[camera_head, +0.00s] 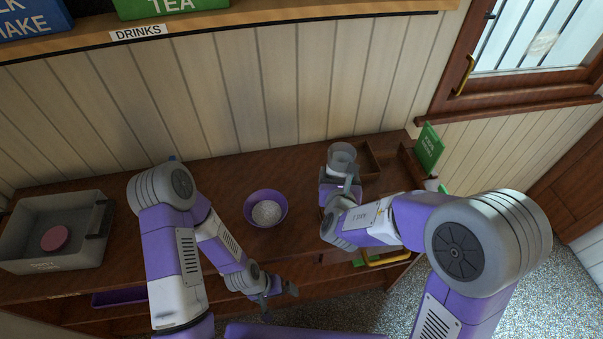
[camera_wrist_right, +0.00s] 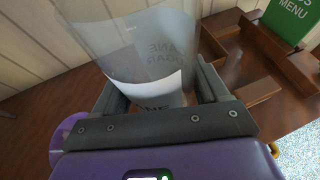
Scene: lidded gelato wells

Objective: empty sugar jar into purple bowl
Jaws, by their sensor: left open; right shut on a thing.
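The sugar jar (camera_head: 341,157) is clear and stands roughly upright at the back of the counter. My right gripper (camera_head: 340,188) is shut on it. The wrist view shows the jar (camera_wrist_right: 150,45) between both fingers, with partly readable lettering; a white band lower down could be sugar or label. The purple bowl (camera_head: 255,221) is left of the jar and holds a white heap. My left gripper (camera_head: 279,294) is open and empty near the counter's front edge.
A grey basin (camera_head: 88,203) with a pink round piece (camera_head: 54,238) stands at the left. A wooden divided holder (camera_head: 372,160) and a green menu sign (camera_head: 430,148) are right of the jar. Bare counter lies around the bowl. A shelf (camera_head: 250,18) hangs above.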

